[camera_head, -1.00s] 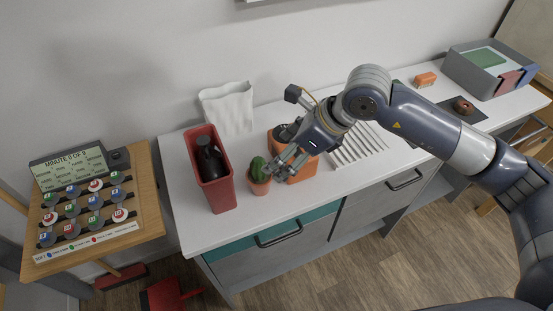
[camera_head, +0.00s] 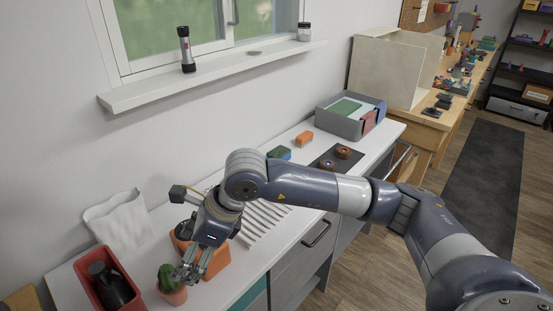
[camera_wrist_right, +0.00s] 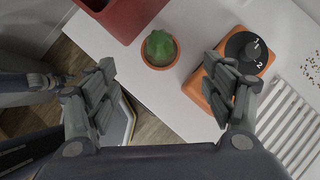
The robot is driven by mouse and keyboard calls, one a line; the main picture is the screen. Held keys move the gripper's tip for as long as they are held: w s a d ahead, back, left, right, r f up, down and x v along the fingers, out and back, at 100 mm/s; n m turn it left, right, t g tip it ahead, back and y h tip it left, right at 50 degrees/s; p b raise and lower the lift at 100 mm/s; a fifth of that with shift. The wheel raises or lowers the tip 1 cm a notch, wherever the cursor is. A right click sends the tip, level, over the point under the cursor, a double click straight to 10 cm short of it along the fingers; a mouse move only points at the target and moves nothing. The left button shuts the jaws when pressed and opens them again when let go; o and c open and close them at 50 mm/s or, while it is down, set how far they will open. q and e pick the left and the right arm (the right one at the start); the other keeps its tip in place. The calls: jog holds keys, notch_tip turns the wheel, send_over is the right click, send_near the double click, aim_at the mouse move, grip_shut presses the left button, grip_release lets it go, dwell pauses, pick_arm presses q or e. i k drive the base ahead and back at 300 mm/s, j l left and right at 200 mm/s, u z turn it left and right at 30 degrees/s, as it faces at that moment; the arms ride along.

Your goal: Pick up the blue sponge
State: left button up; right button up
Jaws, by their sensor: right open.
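The blue sponge (camera_head: 279,153), with a green top, lies on the white counter (camera_head: 230,284) towards the back. It shows just behind my right arm in the head view, partly hidden by it. My right gripper (camera_head: 187,274) is at the near end of the counter, by the potted cactus, well away from the sponge. In the right wrist view the gripper (camera_wrist_right: 160,88) is open and empty, with its fingers spread wide above the counter edge. The sponge does not show in the wrist view. My left gripper is not in view.
A potted cactus (camera_wrist_right: 160,47), an orange device with a dial (camera_wrist_right: 212,99) and a red bin (camera_wrist_right: 118,12) are close to the gripper. A white slatted rack (camera_head: 262,222) lies between it and the sponge. An orange block (camera_head: 303,139) and grey tray (camera_head: 338,126) stand beyond the sponge.

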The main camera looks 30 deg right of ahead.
aim_at(281, 152)
jog(key=z, duration=1.45)
